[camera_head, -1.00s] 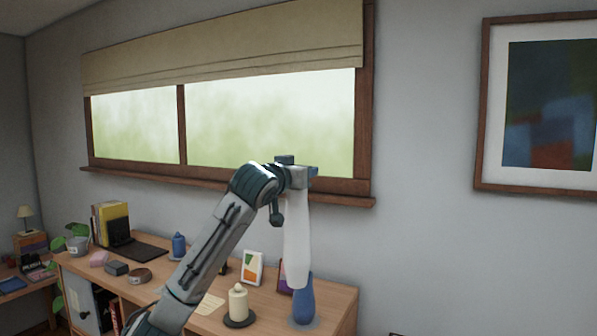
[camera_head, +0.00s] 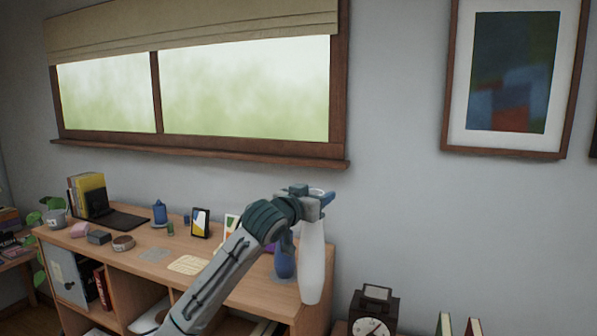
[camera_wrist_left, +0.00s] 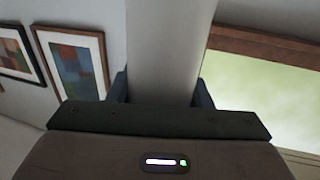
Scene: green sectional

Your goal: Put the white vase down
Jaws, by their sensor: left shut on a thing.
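The white vase (camera_head: 313,265) is a tall, slim, smooth shape. It hangs upright below my left gripper (camera_head: 312,196), which is shut on its upper end. In the head view the vase overlaps the right end of the wooden cabinet top (camera_head: 225,278). Its lower end shows in front of the cabinet edge, and I cannot tell how far off it is. In the left wrist view the vase (camera_wrist_left: 168,45) stands between the two dark fingers of the left gripper (camera_wrist_left: 162,92). My right gripper is not in view.
A blue vase (camera_head: 284,265) stands close behind the white vase. A dark clock (camera_head: 373,318) is at the right. Paper (camera_head: 189,264) lies on the cabinet.

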